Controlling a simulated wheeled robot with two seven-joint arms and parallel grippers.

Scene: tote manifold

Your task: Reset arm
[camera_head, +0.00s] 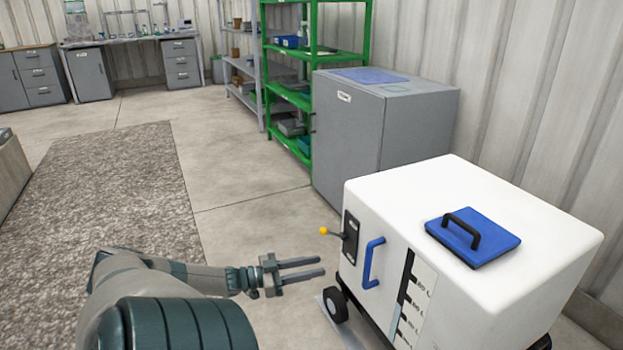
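My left arm comes in from the lower left. Its gripper (302,269) has its two long fingers apart with nothing between them. It points right, toward the white wheeled tote (420,195), with a gap between the fingertips and the tote. The tote's near left face carries a lever with a yellow knob (324,230) on a black plate, a blue vertical handle (372,262) and a level scale (414,300). A blue lid (474,236) with a black handle sits on its top. My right gripper is not in view.
A grey cabinet (350,130) stands behind the tote. Green shelving (315,60) and grey shelving stand farther back against the wall. A grey rug (110,190) lies on the left, and the concrete floor (250,215) between is clear. Benches line the far wall.

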